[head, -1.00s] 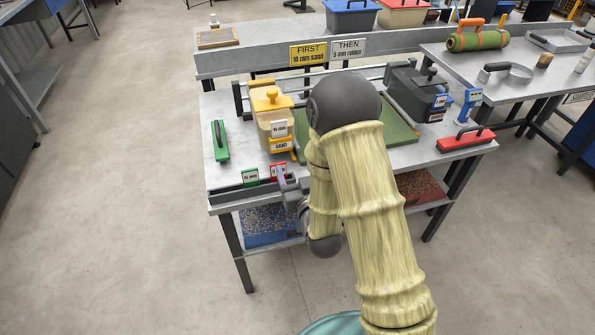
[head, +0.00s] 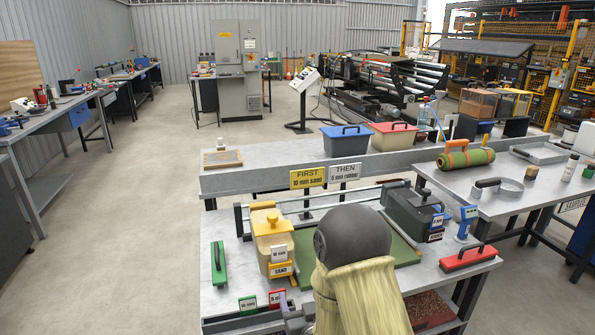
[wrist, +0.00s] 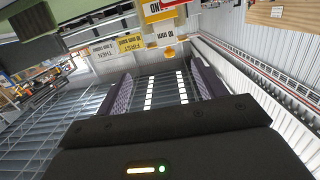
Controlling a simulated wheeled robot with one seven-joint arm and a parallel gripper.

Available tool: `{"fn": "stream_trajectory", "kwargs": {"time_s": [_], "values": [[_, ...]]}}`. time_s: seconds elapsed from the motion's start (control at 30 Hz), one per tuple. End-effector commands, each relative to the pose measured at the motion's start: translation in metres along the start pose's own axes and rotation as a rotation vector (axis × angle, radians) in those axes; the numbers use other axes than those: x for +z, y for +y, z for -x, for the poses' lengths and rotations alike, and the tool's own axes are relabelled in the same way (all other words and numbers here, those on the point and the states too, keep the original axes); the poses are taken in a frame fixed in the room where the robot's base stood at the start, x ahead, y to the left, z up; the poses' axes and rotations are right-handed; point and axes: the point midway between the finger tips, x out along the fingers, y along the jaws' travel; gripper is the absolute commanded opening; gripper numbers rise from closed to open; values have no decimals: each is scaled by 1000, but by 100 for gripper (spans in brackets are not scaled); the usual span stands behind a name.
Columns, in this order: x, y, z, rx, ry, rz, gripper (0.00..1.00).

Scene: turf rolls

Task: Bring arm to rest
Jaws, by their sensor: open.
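My arm rises in front of the work table (head: 218,300) in the head view and covers part of it. My gripper is hidden behind the arm there. In the wrist view my gripper (wrist: 160,90) shows its two fingers spread apart with nothing between them. The wrist picture is turned over, with the FIRST and THEN signs upside down near its top.
A yellow sand box (head: 272,240) and a black rubber box (head: 414,212) stand on the table around a green turf (head: 400,250). A green-handled tool (head: 218,263) lies left, a red one (head: 468,257) right. Open floor (head: 110,250) is at left.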

Motion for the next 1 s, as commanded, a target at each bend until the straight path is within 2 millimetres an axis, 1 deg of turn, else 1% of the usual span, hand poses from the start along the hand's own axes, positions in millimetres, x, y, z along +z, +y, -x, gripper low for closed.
{"fn": "stream_trajectory", "kwargs": {"time_s": [0.03,0.17,0.27,0.47,0.57,0.77,0.87,1.0], "values": [[-11,6,1,10,-36,-1,70],[-19,21,6,34,-168,-6,70],[-25,32,14,52,-273,-13,70],[-38,53,40,90,-482,-32,70],[-46,62,58,110,-585,-45,70],[-63,78,104,148,-794,-79,70],[-73,83,130,166,-898,-100,70],[-88,89,172,191,-1043,-133,70]]}}
